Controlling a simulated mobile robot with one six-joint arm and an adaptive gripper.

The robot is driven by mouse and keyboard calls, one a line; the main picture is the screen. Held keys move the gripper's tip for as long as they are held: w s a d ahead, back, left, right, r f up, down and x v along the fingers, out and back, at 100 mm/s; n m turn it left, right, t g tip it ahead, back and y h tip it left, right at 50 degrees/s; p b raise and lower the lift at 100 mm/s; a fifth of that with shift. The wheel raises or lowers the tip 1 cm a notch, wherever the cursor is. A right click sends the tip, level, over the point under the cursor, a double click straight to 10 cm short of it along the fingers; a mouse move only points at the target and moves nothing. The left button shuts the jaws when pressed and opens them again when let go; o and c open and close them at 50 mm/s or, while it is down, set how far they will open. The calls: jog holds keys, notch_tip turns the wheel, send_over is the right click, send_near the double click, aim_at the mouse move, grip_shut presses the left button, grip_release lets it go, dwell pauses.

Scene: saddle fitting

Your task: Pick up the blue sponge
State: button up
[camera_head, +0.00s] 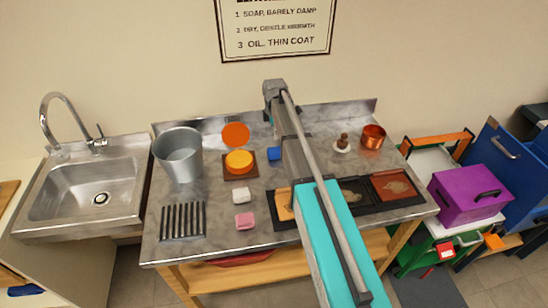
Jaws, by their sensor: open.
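The blue sponge (274,154) lies on the grey metal worktop (215,205), just left of my arm. Its right side is partly hidden by the arm. My gripper (267,141) is open, close to the blue sponge on its far side. It is small and partly hidden in this view, so I cannot tell whether the fingers touch the sponge.
An orange tin (239,161) on a brown board sits left of the sponge. White (240,195) and pink (245,221) blocks lie nearer. A metal bucket (178,155) and black rack (183,221) stand left, a copper pot (372,136) right. A dark tray (398,187) lies at the front right.

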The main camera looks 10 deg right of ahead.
aim_at(275, 150)
jog(key=shift+f+b, duration=2.3)
jog(key=shift+f, duration=0.35)
jog(key=shift+d+f+b, duration=0.1)
jog(key=shift+f+b, duration=2.5)
jog(key=c, duration=1.1)
jog(key=shift+r, duration=0.15)
